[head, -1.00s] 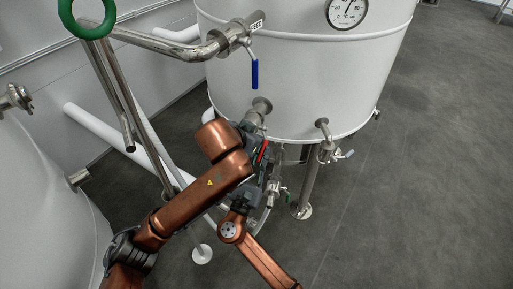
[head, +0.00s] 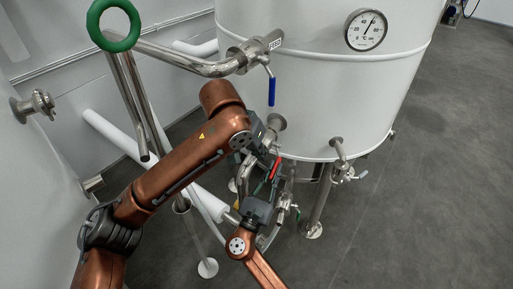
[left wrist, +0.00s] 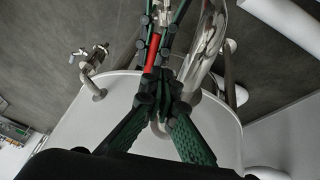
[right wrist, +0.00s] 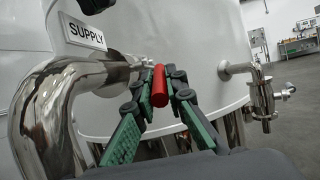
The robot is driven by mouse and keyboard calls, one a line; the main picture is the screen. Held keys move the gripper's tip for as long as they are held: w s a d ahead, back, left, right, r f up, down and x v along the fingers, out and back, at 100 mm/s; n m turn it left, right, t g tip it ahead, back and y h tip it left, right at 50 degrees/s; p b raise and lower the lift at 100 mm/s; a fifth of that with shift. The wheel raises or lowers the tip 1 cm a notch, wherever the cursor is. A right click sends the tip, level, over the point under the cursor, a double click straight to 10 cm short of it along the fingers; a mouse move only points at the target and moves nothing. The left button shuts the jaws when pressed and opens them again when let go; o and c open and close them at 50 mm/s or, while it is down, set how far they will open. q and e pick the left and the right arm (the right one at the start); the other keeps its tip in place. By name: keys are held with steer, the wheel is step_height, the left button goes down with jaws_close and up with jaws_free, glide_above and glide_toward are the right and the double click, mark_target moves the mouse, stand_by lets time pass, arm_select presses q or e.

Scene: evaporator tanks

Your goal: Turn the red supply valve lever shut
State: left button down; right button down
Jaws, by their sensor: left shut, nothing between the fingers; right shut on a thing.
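The red lever (head: 276,168) sits low in front of the white tank in the head view, tilted. In the right wrist view the red lever (right wrist: 159,88) lies between the fingers of my right gripper (right wrist: 157,78), which is shut on it. My right gripper (head: 268,188) is partly hidden in the head view. My left gripper (left wrist: 163,84) is shut and empty, its tips close beside the red lever (left wrist: 152,66); I cannot tell whether they touch it. In the head view my left gripper (head: 262,148) is just above the lever. The valve body is mostly hidden by the grippers.
A blue lever (head: 271,92) hangs above, and a green ring (head: 114,46) is at upper left. A small side valve (head: 342,168) stands right of the grippers. Grey floor (head: 430,190) is clear at right.

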steer(key=shift+a, duration=0.1)
arm_select(q)
steer(key=x, duration=0.7)
steer(key=shift+s+d+f, duration=0.2)
steer(key=shift+d, duration=0.3)
